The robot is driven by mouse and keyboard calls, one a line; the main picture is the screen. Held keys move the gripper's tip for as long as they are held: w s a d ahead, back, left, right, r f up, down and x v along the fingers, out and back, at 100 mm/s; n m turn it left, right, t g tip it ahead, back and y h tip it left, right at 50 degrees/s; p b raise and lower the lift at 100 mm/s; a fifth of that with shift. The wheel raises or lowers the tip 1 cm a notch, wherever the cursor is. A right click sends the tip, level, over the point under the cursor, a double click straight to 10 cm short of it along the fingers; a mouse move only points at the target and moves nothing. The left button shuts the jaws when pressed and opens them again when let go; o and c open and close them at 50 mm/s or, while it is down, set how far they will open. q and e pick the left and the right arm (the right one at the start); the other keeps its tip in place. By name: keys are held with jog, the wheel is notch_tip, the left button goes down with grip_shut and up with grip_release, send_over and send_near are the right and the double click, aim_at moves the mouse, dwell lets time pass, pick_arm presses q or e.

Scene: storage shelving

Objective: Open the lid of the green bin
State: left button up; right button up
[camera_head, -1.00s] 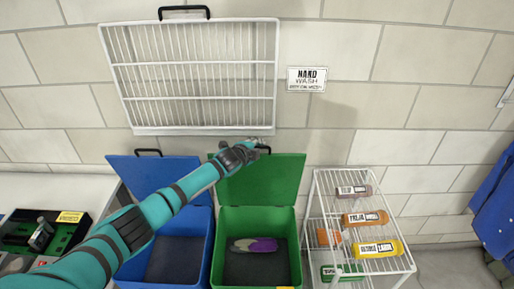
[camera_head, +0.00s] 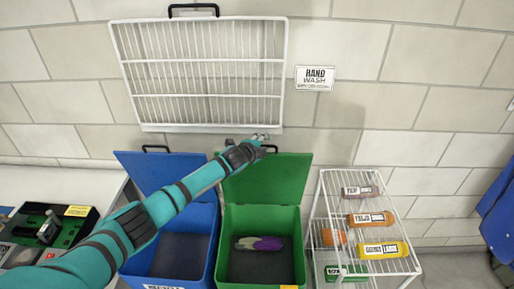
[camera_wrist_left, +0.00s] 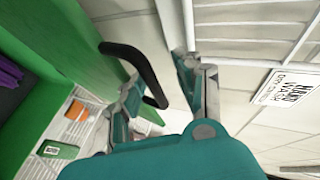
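The green bin (camera_head: 232,215) stands on the floor with its green lid (camera_head: 275,180) raised and leaning back near the wall. A purple-and-pale object (camera_head: 260,243) lies inside it. The lid's black handle (camera_head: 271,148) is at the lid's top edge; it also shows in the left wrist view (camera_wrist_left: 138,62). My left gripper (camera_head: 264,137) is at the top of the lid, beside the handle. In the left wrist view its two fingers (camera_wrist_left: 160,92) are apart, with the handle's end near or between them; I cannot tell if they touch. My right gripper is out of view.
A blue bin (camera_head: 207,240) with its blue lid (camera_head: 160,172) raised stands to the left. A white wire rack (camera_head: 205,72) hangs just above my gripper. A wire shelf (camera_head: 318,215) with several bottles stands to the right.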

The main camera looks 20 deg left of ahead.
pick_arm(q)
jog(key=v, duration=1.1)
jog(key=shift+s+r, duration=0.2)
jog(key=shift+s, duration=0.05)
